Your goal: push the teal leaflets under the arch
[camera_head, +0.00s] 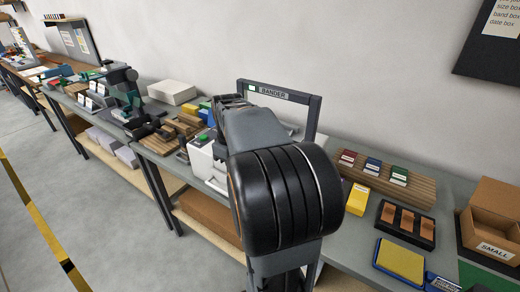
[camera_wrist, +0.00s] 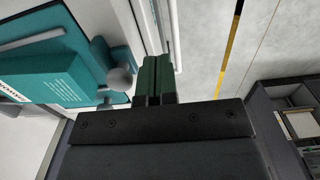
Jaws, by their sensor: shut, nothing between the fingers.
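The dark arch (camera_head: 313,118), labelled BANDER on its top bar, stands upright on the bench behind my arm in the camera_head view. My arm hides much of its opening. My gripper (camera_wrist: 156,62) shows dark green fingers side by side, shut and empty, to the right of the teal stack. I cannot tell whether they touch the knob.
Right of the arch are a ribbed wooden rack (camera_head: 415,190) with small coloured blocks, a yellow box (camera_head: 357,199), a black tray (camera_head: 405,239), a yellow pad (camera_head: 400,261) and a cardboard box (camera_head: 492,222). A white box (camera_head: 172,92) stands to the left. Open floor (camera_head: 80,180) lies in front.

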